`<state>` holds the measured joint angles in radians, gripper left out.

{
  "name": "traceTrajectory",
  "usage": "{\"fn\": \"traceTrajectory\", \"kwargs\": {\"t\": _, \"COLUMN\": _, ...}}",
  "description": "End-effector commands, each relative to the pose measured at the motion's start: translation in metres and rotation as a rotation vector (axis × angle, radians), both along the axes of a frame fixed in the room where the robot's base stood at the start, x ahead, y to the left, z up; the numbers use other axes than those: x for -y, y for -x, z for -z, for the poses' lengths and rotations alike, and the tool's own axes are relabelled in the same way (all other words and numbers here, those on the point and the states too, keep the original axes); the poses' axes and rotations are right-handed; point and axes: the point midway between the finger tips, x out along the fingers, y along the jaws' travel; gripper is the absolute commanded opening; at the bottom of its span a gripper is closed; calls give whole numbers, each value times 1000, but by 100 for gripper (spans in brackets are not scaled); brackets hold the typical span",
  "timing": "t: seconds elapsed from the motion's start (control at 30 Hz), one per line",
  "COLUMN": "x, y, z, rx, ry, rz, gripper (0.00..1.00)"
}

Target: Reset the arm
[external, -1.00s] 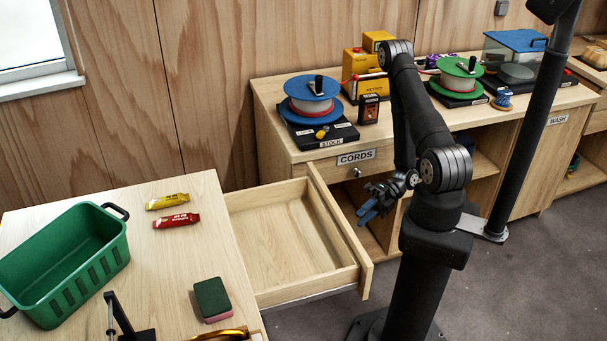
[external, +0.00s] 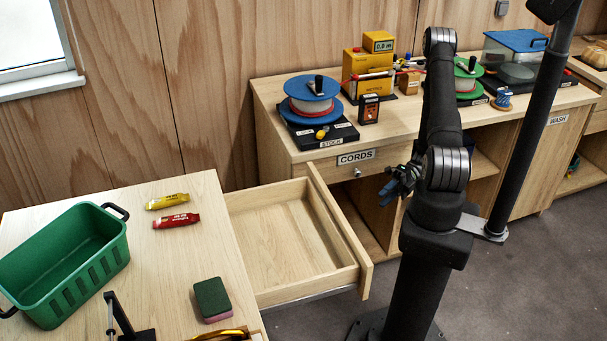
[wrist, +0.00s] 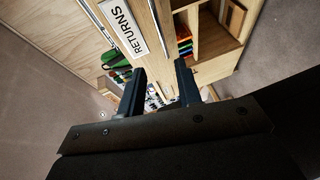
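A green crate (external: 118,262), two wrapped bars (external: 176,220) and a sponge (external: 212,300) are on the left table. Spools and a yellow meter (external: 366,70) stand on the bench. The wrist view shows a RETURNS label (wrist: 126,28).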

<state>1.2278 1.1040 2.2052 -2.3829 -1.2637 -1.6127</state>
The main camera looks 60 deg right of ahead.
Motion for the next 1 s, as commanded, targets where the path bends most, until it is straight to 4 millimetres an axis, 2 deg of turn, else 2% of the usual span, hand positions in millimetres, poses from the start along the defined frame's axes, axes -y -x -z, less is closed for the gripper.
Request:
{"fn": "traceTrajectory", "kwargs": {"t": 0.63, "x": -4, "y": -2, "z": 1, "rx": -1, "ry": -1, "rz": -1, "gripper": 32}}
{"fn": "traceTrajectory", "kwargs": {"t": 1.0, "x": -44, "y": -17, "z": 8, "rx": -2, "ry": -5, "rz": -4, "gripper": 32}}
